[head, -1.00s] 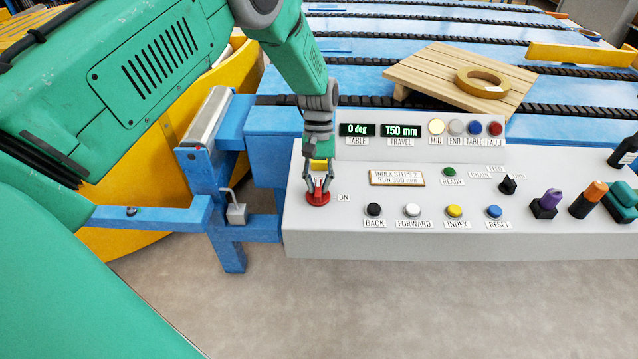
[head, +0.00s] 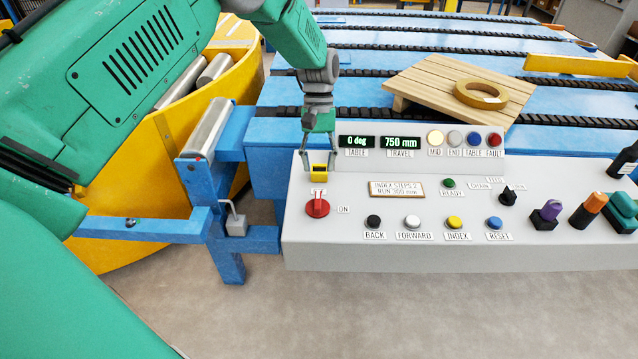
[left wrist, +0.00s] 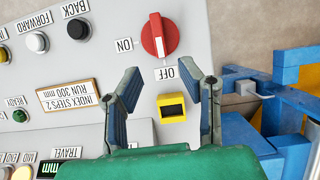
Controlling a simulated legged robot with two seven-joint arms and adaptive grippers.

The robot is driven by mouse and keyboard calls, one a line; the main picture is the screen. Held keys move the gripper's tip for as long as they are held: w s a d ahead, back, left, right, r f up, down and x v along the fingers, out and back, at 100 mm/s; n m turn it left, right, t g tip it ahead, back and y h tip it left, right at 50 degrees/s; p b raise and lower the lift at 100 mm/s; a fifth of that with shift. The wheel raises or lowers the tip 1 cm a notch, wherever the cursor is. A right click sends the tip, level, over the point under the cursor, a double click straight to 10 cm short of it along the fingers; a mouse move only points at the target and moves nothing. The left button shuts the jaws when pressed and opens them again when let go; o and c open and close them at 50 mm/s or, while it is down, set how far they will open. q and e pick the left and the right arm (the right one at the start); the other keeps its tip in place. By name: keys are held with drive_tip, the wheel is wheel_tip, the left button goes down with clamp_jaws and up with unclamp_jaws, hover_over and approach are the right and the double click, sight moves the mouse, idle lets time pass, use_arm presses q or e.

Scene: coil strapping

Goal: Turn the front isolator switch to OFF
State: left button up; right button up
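The front isolator switch (head: 317,207) is a round red knob with a raised grip at the left end of the grey console. It also shows in the left wrist view (left wrist: 159,36), where the white mark on its grip lies toward the OFF label (left wrist: 166,74), not toward the ON label (left wrist: 124,44) at its side. My left gripper (head: 319,176) is open and empty, behind the knob and apart from it. Its fingers (left wrist: 165,88) stand either side of a yellow block with a dark window (left wrist: 172,107). My right gripper is not in view.
The console (head: 400,256) carries push buttons, displays and a black selector (head: 508,196). Purple- and orange-handled items stand at its right. A wooden pallet with a tape roll (head: 481,94) lies on the conveyor behind.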

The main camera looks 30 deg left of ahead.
use_arm(q)
drive_tip(key=shift+v, duration=1.85)
